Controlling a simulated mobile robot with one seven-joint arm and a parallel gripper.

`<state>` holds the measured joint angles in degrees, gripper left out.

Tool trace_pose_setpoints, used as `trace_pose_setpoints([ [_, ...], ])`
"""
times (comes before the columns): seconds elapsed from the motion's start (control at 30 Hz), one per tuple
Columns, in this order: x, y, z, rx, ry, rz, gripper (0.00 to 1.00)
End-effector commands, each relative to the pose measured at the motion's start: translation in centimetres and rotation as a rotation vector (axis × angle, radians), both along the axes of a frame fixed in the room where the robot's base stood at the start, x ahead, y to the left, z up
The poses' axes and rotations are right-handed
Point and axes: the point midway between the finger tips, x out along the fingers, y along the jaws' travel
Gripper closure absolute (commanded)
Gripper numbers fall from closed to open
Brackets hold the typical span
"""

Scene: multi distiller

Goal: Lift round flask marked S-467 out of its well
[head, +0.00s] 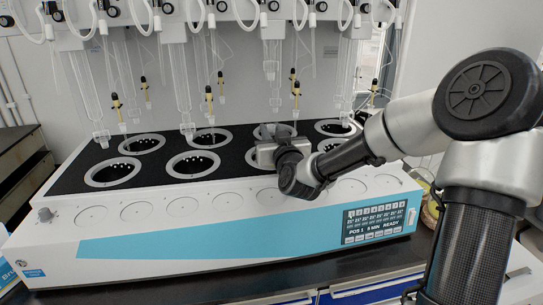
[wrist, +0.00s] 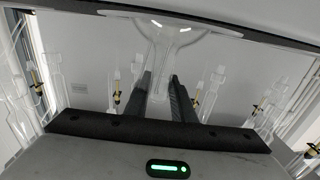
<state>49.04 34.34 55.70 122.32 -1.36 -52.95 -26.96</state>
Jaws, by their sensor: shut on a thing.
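A clear round flask (wrist: 178,32) shows at the top of the wrist view, its glass neck running between my two dark fingers. My gripper (wrist: 162,88) is shut on this neck. In the head view my gripper (head: 275,142) is over the right part of the distiller's black top, by a well (head: 268,129) in the back row. The gripper hides most of that well and the flask there. No S-467 marking can be read in either view.
The white distiller (head: 150,240) has several open ringed wells, such as one at front left (head: 113,173). Glass tubes (head: 183,85) and yellow-black fittings (head: 116,105) hang close above them. A display panel (head: 375,220) is on its front.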

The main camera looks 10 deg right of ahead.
Motion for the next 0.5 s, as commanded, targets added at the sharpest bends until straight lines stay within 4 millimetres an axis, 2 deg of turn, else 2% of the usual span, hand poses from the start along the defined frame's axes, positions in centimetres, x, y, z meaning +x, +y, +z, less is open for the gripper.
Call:
trace_pose_setpoints([
  [0.5,0.0,0.0,2.8,-0.001,0.001,0.0,1.0],
])
